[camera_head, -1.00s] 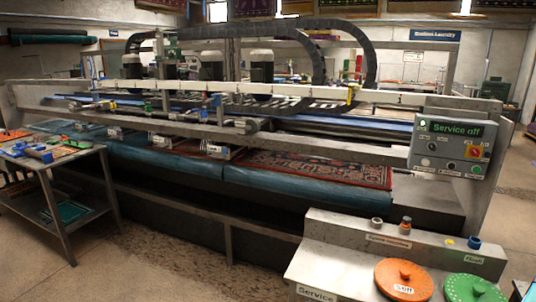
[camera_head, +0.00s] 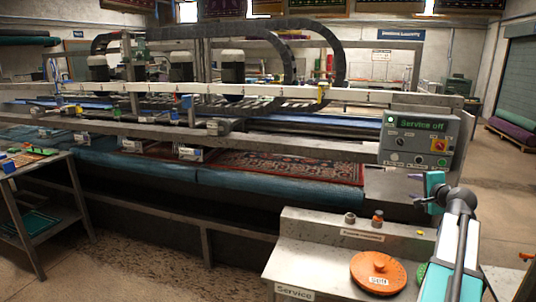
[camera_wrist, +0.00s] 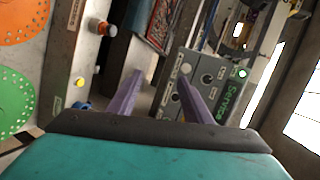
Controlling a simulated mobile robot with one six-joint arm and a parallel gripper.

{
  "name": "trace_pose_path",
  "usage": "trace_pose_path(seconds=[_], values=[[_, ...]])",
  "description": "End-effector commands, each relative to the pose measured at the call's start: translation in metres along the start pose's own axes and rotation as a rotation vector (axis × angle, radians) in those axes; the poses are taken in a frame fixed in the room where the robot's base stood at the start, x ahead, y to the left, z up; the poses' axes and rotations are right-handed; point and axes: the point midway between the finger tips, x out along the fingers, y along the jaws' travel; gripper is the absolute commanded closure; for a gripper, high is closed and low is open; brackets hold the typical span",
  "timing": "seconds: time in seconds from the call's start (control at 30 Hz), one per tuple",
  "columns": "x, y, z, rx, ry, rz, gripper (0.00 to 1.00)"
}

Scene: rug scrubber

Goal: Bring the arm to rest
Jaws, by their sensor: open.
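My gripper (camera_head: 429,192) is raised at the right in the head view, in front of and below the control panel (camera_head: 416,137). My teal and white arm rises from the bottom right edge. In the wrist view my gripper (camera_wrist: 161,80) shows two purple fingers, apart and with nothing held between them. The control panel (camera_wrist: 208,80) lies beyond them, its display reading "Service". In the head view the display reads "Service off".
Below my arm, the service bench (camera_head: 320,262) carries an orange "Soft" disc (camera_head: 379,271) and a green disc (camera_wrist: 14,102), mostly hidden by my arm in the head view. The rug scrubber (camera_head: 190,150) holds a red rug (camera_head: 290,167). A tool table (camera_head: 50,170) stands left.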

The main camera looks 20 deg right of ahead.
Motion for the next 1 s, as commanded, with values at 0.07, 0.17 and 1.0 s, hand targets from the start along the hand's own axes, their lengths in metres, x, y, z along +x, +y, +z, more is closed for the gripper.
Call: trace_pose_path(seconds=[0.07,0.17,1.0], values=[[0.016,0.021,0.036,-0.048,-0.048,0.045,0.54],[0.033,0.046,0.077,-0.112,-0.102,0.098,0.54],[0.045,0.279,0.41,-0.766,-0.636,0.483,0.54]])
